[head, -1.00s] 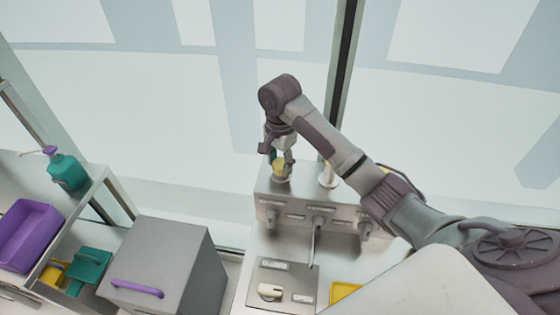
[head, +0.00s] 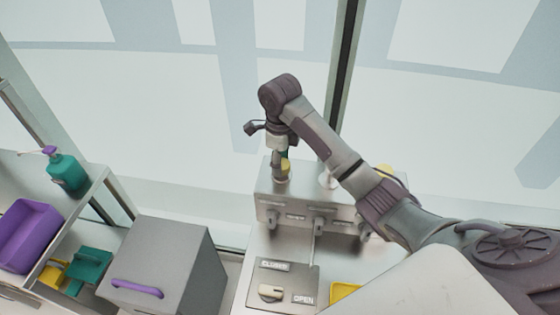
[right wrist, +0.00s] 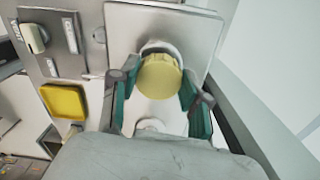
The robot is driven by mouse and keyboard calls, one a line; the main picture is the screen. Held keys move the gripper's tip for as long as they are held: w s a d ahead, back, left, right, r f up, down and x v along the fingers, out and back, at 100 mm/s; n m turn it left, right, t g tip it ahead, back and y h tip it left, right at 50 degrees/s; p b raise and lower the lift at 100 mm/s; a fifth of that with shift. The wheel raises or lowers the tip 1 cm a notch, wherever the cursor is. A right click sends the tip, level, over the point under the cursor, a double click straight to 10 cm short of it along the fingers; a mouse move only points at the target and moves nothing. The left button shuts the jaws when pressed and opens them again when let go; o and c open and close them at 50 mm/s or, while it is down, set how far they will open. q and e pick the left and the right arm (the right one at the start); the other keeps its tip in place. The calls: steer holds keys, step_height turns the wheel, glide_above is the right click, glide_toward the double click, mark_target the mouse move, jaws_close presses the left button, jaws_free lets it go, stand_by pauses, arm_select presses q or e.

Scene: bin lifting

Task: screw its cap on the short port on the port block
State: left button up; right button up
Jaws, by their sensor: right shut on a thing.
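The metal port block (head: 295,207) stands right of centre in the head view; its top plate (right wrist: 125,25) shows in the right wrist view. My right gripper (head: 281,168) points down over the block's left port, shut on a yellow cap (head: 286,166). In the right wrist view the ridged cap (right wrist: 159,76) sits between the green-padded fingers of that gripper (right wrist: 158,88). A white port (right wrist: 155,47) shows partly behind the cap; whether the cap is fully seated is unclear. Another port (head: 328,178) stands to the right, partly behind my arm. My left gripper is out of view.
A switch panel marked CLOSED and OPEN (head: 290,283) and a yellow tray (head: 345,292) lie in front of the block. A grey box with a purple handle (head: 165,260) stands left. A shelf at far left holds a purple bin (head: 28,235) and a teal bottle (head: 68,173).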

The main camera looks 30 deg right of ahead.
steer(key=o, duration=0.9)
steer(key=shift+s+a, duration=0.1)
steer(key=shift+a, duration=0.05)
